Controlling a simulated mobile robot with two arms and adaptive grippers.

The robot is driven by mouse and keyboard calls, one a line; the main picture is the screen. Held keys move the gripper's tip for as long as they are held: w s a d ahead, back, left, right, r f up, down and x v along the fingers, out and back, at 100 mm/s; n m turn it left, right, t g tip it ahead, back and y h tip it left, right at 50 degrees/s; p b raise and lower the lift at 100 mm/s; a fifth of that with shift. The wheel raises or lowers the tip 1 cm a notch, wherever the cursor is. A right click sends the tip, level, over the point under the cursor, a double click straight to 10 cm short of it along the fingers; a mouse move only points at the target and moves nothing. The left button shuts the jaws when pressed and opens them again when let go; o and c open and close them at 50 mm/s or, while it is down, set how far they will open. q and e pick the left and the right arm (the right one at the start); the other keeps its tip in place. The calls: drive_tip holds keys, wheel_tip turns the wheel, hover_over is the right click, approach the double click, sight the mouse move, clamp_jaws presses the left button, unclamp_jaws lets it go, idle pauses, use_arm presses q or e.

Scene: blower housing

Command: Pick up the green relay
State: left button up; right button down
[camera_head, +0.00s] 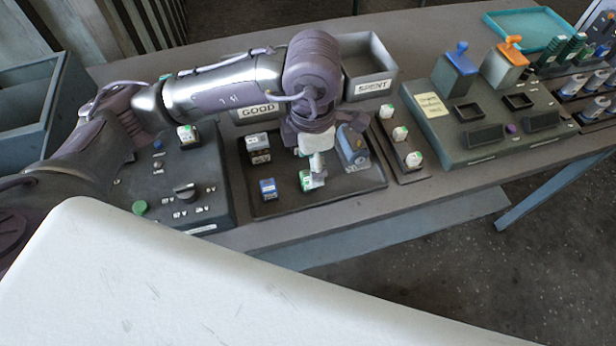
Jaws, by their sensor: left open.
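A small green relay (306,182) with a whitish top sits in the dark tray (345,191) on the bench, partly hidden by my left gripper. My left gripper (318,168) points down over the tray, with its fingertips right at the relay in the picture. It is open. I cannot tell whether the fingers touch the relay or are around it. A blue relay (268,188) stands to the left in the same tray, and a dark relay with a pale top (258,147) behind it. My right gripper is not in view.
A larger blue block (353,147) stands close to the right of my gripper. A strip (411,178) with three green-and-white pieces lies right of the tray. Bins labelled GOOD (257,109) and SPENT (373,88) stand behind. A test panel (212,172) is at left.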

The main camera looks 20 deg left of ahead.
sight(308, 177)
use_arm(q)
drive_tip(key=shift+f, duration=0.55)
drive_tip(key=f, duration=0.1)
drive_tip(key=f+p, duration=0.1)
drive_tip(key=f, duration=0.1)
drive_tip(key=f+p, duration=0.1)
drive_tip(key=shift+a+f, duration=0.2)
drive_tip(key=shift+a, duration=0.15)
drive_tip(key=shift+f, duration=0.25)
drive_tip(key=shift+w, duration=0.1)
drive_tip(key=c, duration=1)
